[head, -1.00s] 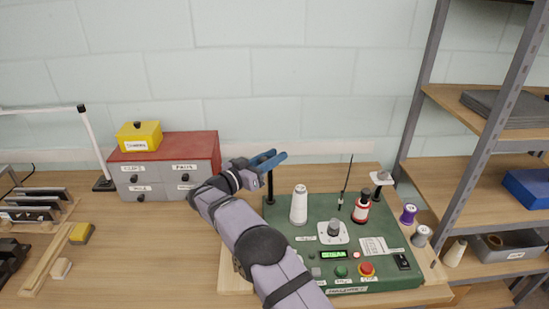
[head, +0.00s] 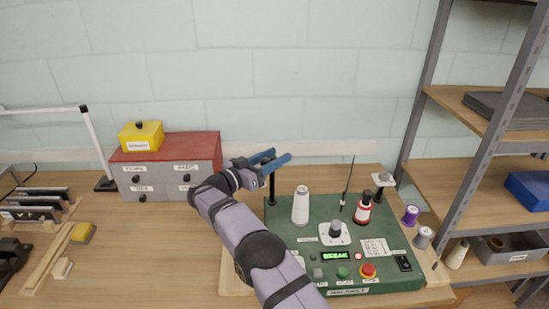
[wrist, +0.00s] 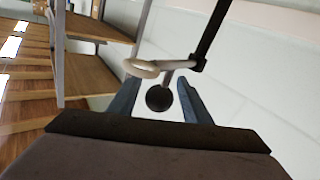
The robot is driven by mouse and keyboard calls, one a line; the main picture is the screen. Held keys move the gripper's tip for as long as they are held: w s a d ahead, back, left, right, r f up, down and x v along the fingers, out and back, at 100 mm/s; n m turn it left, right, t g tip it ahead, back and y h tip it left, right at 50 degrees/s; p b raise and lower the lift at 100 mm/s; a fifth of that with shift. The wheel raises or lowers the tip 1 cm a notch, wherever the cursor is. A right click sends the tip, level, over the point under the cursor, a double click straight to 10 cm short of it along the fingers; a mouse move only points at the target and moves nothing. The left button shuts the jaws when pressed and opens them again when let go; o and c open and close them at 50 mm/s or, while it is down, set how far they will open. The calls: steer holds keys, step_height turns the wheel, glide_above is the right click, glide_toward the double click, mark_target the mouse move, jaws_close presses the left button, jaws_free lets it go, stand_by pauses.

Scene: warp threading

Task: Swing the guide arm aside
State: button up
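The guide arm's black post (head: 272,187) stands at the back left corner of the green machine (head: 310,270). In the wrist view the post (wrist: 211,32) runs up to the right, and a pale rod with a ring (wrist: 142,68) sticks out from it. A dark ball knob (wrist: 158,98) hangs below the rod. My gripper (head: 279,157) is at the top of the post; in the wrist view its blue fingers (wrist: 158,100) are open, one on each side of the knob, with gaps showing. In the head view my gripper hides the rod and knob.
A white cone (head: 301,205), a red-and-white spool (head: 363,208) and a thin black rod (head: 347,187) stand on the machine. The lit display (head: 335,255) appears to read BREAK. A red-topped drawer box (head: 165,165) is left of my gripper. A shelf rack (head: 480,150) stands right.

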mark_target(261, 164)
steer(key=shift+b+v, duration=1.75)
steer(key=shift+v, duration=1.95)
